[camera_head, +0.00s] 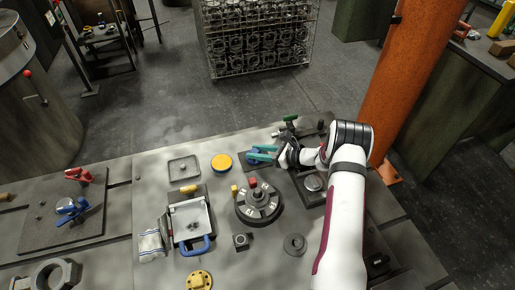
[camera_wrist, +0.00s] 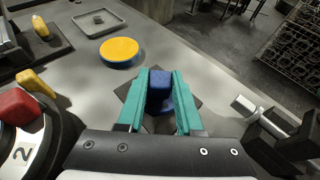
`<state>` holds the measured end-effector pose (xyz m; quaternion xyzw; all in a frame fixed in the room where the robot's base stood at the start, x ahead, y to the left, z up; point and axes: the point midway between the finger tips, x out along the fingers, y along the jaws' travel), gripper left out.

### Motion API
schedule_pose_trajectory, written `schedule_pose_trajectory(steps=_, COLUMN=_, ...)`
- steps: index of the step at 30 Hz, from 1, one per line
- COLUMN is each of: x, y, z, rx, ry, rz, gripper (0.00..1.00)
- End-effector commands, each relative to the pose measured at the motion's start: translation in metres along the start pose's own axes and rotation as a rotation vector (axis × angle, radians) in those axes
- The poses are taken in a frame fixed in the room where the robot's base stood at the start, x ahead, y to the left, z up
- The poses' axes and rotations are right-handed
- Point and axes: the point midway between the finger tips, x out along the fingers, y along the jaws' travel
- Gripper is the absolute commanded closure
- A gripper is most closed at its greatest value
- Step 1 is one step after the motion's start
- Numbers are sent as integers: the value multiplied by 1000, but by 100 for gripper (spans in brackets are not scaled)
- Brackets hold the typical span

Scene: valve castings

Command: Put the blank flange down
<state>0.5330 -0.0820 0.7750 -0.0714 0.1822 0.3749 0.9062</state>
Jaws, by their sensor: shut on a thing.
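My gripper (camera_head: 262,154) is shut at the back of the bench. In the wrist view its two teal fingers (camera_wrist: 160,103) stand on either side of a blue block-like piece (camera_wrist: 160,83), the held thing, which I take to be the blank flange. Its lower part is hidden between the fingers. A dark square pad (camera_head: 251,166) shows beneath; it also shows in the wrist view (camera_wrist: 193,101). I cannot tell whether the held piece touches the pad. In the head view the fingers mostly cover the piece.
A round yellow-topped blue disc (camera_head: 221,162) lies left of the gripper, with a shallow grey tray (camera_head: 183,168) beyond. A numbered round fixture (camera_head: 258,203) with red and yellow knobs stands nearer. Bare bench lies between disc and pad.

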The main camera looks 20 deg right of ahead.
Motion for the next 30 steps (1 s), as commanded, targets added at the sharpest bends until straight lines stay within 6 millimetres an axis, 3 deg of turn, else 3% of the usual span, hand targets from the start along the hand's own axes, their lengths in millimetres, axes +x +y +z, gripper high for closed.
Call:
schedule_pose_trajectory(steps=19, x=2, y=-1, z=-4, rx=-1, ry=-2, rz=-1, gripper=100)
schedule_pose_trajectory(steps=20, x=2, y=-1, z=-4, rx=-1, ry=-2, rz=-1, gripper=62)
schedule_pose_trajectory(steps=21, x=2, y=-1, z=-4, rx=-1, ry=-1, rz=-1, gripper=54)
schedule_pose_trajectory(steps=25, x=2, y=0, z=-4, rx=-1, ry=-1, rz=0, gripper=31)
schedule_pose_trajectory(steps=30, x=2, y=0, z=-4, rx=-1, ry=-1, rz=0, gripper=30)
